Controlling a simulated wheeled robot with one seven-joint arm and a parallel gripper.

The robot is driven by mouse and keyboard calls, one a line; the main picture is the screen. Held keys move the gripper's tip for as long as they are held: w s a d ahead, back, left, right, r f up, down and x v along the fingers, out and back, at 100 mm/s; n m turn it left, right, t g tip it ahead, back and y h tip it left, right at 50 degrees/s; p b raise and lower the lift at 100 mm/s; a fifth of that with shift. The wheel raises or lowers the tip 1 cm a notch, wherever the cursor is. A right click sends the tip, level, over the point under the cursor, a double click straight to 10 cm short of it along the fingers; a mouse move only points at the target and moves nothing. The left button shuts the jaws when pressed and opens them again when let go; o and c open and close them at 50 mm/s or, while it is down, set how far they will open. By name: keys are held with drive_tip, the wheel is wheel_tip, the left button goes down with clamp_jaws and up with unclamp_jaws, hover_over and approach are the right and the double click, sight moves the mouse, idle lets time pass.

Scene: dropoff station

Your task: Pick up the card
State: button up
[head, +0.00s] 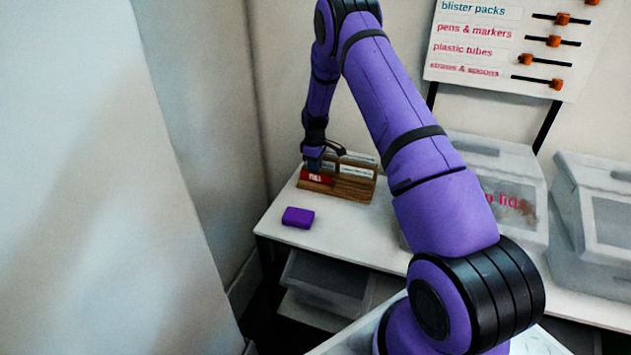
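A wooden card holder (352,189) stands at the back left of the white table. A red card (317,177) with white lettering sits at its left end, and white cards (356,169) with dark print stand to the right of it. My gripper (313,163) points down at the left end of the holder, right at the top of the red card. The fingertips are small and dark, so I cannot tell whether they are shut on the card or open around it.
A purple block (298,217) lies on the table (345,238) in front of the holder. Lidded translucent bins (500,170) stand to the right. A sign board (510,45) with sliders is behind. A clear bin (325,282) sits below. A wall (200,120) is close on the left.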

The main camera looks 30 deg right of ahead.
sight(316, 175)
drive_tip(key=f, duration=0.4)
drive_tip(key=shift+s+f, duration=0.1)
drive_tip(key=shift+s, duration=0.1)
clamp_jaws()
drive_tip(key=shift+r, duration=0.45)
wheel_tip(316, 175, up, 3)
drive_tip(key=shift+s+f, duration=0.1)
drive_tip(key=s+a, duration=0.2)
drive_tip(key=s, duration=0.5)
drive_tip(key=s+a+r, duration=0.1)
drive_tip(key=s+a, duration=0.2)
drive_tip(key=s, duration=0.5)
drive_tip(key=shift+r, duration=0.2)
